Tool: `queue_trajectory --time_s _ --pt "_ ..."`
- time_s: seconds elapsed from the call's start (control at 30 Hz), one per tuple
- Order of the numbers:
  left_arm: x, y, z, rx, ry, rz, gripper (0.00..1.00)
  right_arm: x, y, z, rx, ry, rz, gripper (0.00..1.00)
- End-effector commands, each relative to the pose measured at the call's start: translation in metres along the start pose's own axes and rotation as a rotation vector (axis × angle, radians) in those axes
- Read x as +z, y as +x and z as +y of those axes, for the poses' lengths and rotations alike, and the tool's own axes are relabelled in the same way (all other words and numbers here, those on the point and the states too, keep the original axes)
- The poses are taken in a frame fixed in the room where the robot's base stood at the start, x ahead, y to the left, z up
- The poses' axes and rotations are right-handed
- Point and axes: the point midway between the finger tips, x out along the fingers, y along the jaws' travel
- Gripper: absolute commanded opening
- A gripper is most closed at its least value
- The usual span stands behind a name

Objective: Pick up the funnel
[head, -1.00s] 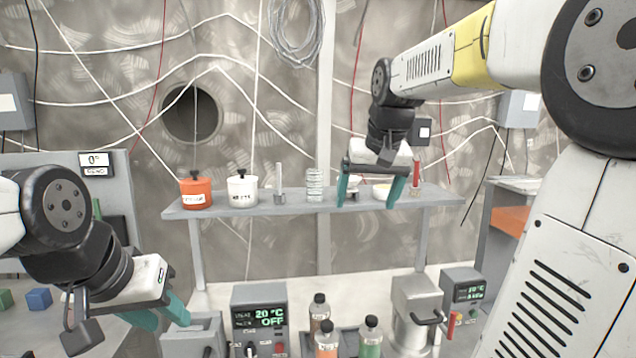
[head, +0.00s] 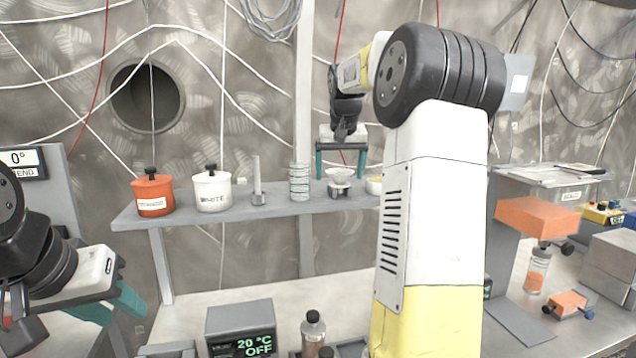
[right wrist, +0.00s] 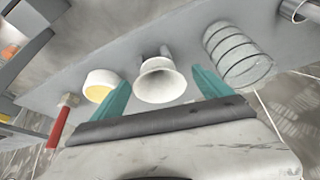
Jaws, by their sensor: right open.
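The white funnel (head: 340,175) sits in a small grey stand on the grey shelf, to the right of a coiled glass cylinder. In the right wrist view the funnel (right wrist: 160,80) shows its wide mouth between the two teal fingers, apart from both. My right gripper (head: 341,176) is open and empty, with its fingers pointing down on either side of the funnel in the head view. My left gripper (head: 122,308) is at the lower left, away from the shelf. Its two teal fingers look spread with nothing between them.
The shelf (head: 270,212) also holds an orange pot (head: 152,195), a white pot (head: 212,190), a metal rod on a base (head: 257,185) and the glass cylinder (head: 299,182). A white dish with yellow contents (right wrist: 101,85) stands close beside the funnel. Bottles stand below.

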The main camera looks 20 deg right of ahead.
Motion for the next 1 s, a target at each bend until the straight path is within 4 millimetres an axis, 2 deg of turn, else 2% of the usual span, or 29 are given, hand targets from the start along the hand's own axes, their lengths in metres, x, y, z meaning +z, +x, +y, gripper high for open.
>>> queue_trajectory --time_s 0.1,0.2,0.47,0.8,1.0 --pt "0.0 0.0 0.0 0.0 0.0 0.0 0.36 0.003 0.019 0.001 0.0 0.0 -0.002 0.88" --pt "0.0 0.0 0.0 0.0 0.0 0.0 0.36 0.003 0.029 0.001 0.0 0.0 -0.001 0.88" --pt "0.0 0.0 0.0 0.0 0.0 0.0 0.36 0.003 0.032 0.001 0.0 0.0 0.0 0.88" --pt "0.0 0.0 0.0 0.0 0.0 0.0 0.36 0.003 0.032 0.001 0.0 0.0 0.001 0.29" --pt "0.0 0.0 0.0 0.0 0.0 0.0 0.36 0.002 0.031 0.001 0.0 0.0 0.001 0.29"
